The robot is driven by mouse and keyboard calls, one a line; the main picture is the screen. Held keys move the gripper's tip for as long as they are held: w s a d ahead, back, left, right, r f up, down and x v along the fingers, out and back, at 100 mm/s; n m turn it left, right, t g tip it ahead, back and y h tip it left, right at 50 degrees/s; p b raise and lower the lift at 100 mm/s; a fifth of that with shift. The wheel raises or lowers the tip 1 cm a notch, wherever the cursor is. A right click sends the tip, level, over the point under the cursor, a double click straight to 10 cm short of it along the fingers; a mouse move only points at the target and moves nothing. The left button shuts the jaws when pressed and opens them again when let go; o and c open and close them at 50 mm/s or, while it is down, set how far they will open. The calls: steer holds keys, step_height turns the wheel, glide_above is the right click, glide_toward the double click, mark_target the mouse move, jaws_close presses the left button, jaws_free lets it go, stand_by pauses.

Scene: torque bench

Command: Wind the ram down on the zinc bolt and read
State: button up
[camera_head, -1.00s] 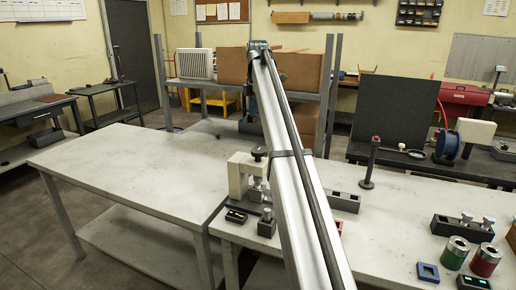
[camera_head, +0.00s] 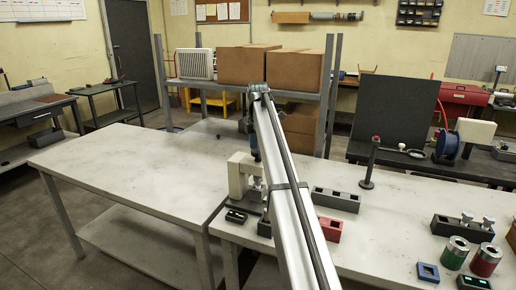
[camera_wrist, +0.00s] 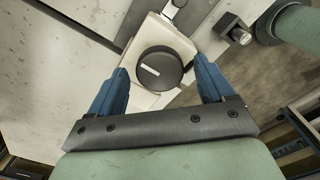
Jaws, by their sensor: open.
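The white press frame (camera_head: 238,176) stands on the near bench, partly hidden by my arm in the head view. In the wrist view, its round black ram knob (camera_wrist: 158,68) with a white line mark lies below my gripper (camera_wrist: 161,72). My gripper is open, one blue finger on each side of the knob; I cannot tell whether they touch it. Silver metal shows inside the press (camera_head: 257,184), but I cannot tell whether it is the zinc bolt. A small black readout (camera_head: 235,216) with a green glow sits before the press; its figures are too small to read.
A dark slotted block (camera_head: 336,199) and a red block (camera_head: 330,229) lie right of my arm. A dark rack (camera_head: 455,231) holds silver bolts (camera_head: 488,223). Green (camera_head: 455,253) and red (camera_head: 486,260) cylinders stand in front. A black post (camera_head: 370,163) rises behind. The left table (camera_head: 120,165) is clear.

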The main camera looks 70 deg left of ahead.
steer(key=shift+f, duration=0.15)
steer(key=c, duration=1)
